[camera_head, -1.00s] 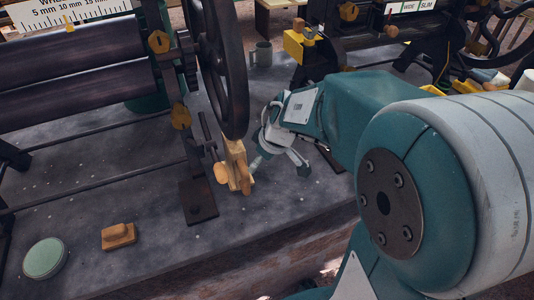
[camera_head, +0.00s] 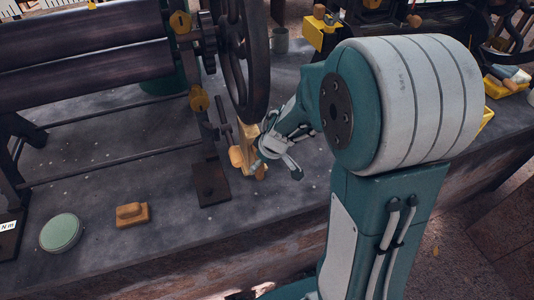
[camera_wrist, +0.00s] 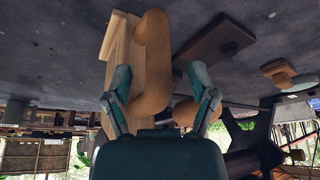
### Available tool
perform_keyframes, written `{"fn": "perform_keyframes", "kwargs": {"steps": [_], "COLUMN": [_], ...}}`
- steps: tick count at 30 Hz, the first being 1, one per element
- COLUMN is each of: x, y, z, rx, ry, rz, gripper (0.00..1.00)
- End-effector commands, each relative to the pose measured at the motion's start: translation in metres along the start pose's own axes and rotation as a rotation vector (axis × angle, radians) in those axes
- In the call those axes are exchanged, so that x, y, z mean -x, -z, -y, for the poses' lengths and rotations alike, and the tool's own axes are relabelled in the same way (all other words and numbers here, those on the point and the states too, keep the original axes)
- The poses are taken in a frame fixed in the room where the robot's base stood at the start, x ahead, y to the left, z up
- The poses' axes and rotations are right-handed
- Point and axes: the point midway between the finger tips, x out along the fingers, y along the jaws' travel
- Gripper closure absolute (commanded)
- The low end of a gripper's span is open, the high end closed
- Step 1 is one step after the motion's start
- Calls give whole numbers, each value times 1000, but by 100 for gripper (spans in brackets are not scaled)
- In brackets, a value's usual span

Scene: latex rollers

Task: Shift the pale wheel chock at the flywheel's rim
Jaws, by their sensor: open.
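The pale wooden wheel chock (camera_head: 249,138) stands on the dark bench at the bottom of the black flywheel's rim (camera_head: 243,101). In the wrist view the chock (camera_wrist: 120,48) is a pale block with a rounded orange-brown handle (camera_wrist: 153,60) on its near side. My gripper (camera_head: 280,160) is at the chock's right side in the head view and partly covers it. In the wrist view my gripper (camera_wrist: 161,88) is open, with one finger on each side of the handle. I cannot tell whether either finger touches it.
Dark rollers (camera_head: 85,60) stand left of the flywheel. A small wooden block (camera_head: 132,215) and a round green-topped tin (camera_head: 61,232) lie near the bench's front edge. A grey mug (camera_head: 280,41) stands behind. The bench front between block and chock is mostly clear.

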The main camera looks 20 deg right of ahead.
Motion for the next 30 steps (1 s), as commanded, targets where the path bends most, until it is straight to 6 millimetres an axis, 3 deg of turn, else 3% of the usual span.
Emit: {"fn": "perform_keyframes", "kwargs": {"steps": [4, 14, 19, 30], "x": [-13, -15, -15, -14], "y": [0, 0, 0, -4], "z": [0, -1, -1, 0], "rx": [1, 0, 0, 0], "ry": [0, -2, -2, 0], "rz": [0, -1, -1, 1], "gripper": [26, 26, 98, 100]}}
